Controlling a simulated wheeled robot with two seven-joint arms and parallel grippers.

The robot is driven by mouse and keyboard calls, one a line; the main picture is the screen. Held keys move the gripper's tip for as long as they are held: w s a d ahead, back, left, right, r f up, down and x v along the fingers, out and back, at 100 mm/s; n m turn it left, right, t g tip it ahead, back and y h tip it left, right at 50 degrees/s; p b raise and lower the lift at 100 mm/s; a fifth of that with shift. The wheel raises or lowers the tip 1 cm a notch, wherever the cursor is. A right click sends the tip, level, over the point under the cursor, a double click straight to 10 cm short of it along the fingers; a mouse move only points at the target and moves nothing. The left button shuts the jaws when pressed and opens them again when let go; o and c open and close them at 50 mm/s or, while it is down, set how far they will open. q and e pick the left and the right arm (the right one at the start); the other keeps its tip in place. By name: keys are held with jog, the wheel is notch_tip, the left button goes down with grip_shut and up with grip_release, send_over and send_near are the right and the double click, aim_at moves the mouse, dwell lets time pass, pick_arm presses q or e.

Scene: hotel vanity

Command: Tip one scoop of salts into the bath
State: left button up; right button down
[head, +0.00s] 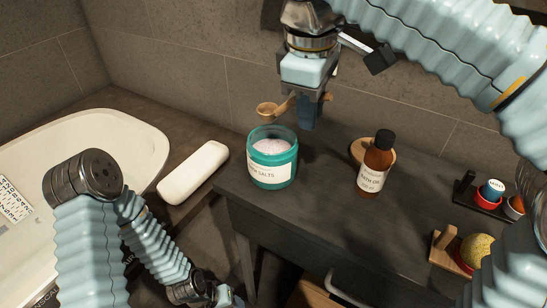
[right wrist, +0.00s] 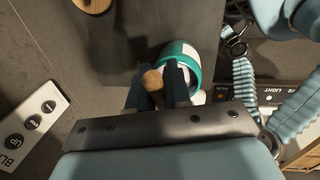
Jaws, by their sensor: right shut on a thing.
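A teal jar of bath salts (head: 272,170), with pale salts showing inside, stands upright at the left end of the dark vanity (head: 320,225). My right gripper (head: 311,115) is shut on the handle of a wooden scoop (head: 268,110). The scoop's bowl is just above and behind the jar's rim; I cannot tell whether it holds salts. The right wrist view shows the handle (right wrist: 152,79) between the fingers, beside the jar (right wrist: 180,52). The white bath (head: 140,127) is at the left. My left gripper (head: 224,296) is low at the bottom edge, its fingers unclear.
A white bath pillow (head: 193,172) lies between the bath and the vanity. A brown bottle (head: 376,165) stands right of the jar, before a round wooden piece (head: 359,150). A dark rack with small jars (head: 491,190) and a yellow ball (head: 477,249) are at the right.

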jog(key=w+n+h+p, duration=0.1)
jog(key=n, duration=0.1)
jog(key=w+a+n+h+p, duration=0.1)
jog(key=n+h, duration=0.1)
jog(key=w+n+h+p, duration=0.1)
jog(key=n+h, duration=0.1)
jog(key=shift+w+a+g, duration=0.2)
jog(key=shift+w+g, duration=0.05)
jog(key=shift+g, duration=0.15)
jog(key=shift+s+a+f, duration=0.1)
jog(key=shift+s+f, duration=0.05)
jog(key=shift+f, duration=2.8)
jog(key=d+y, duration=0.2)
notch_tip(320, 180, up, 8)
jog(key=y, duration=0.4)
send_over(295, 138)
jog(key=d, duration=0.3)
jog(key=shift+a+f, duration=0.15)
jog(key=shift+f, duration=0.05)
